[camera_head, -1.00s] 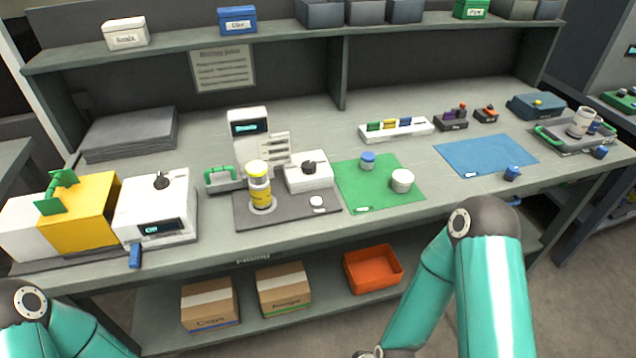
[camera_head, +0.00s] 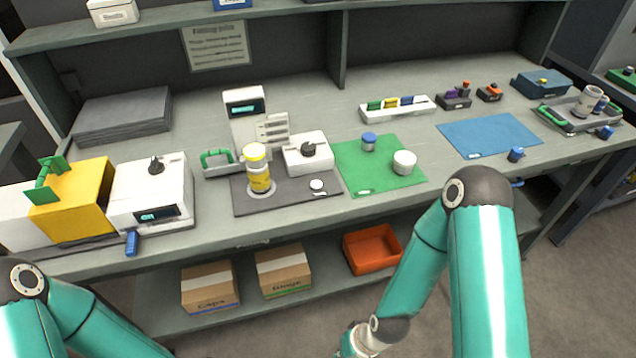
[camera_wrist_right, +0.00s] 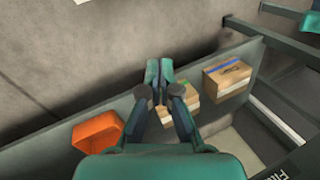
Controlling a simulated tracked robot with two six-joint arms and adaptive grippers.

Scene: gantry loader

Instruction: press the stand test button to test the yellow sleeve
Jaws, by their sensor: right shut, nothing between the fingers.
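The yellow sleeve (camera_head: 259,180) stands upright in the test stand on a dark mat (camera_head: 290,202), with a yellow-topped white piece above it. A round white button (camera_head: 316,185) sits at the right of that mat, in front of a white box with a black knob (camera_head: 308,150). Behind the sleeve stands a white column with a small display (camera_head: 245,106). My right gripper (camera_wrist_right: 158,72) is shut and empty in the right wrist view, with its fingertips together over the lower shelf area.
A green mat (camera_head: 350,180) with a blue-capped jar and a white jar (camera_head: 404,162) lies right of the stand. A white machine (camera_head: 180,190) and a yellow block (camera_head: 85,200) stand left. Under the bench are cartons (camera_head: 210,287) and an orange bin (camera_head: 372,249).

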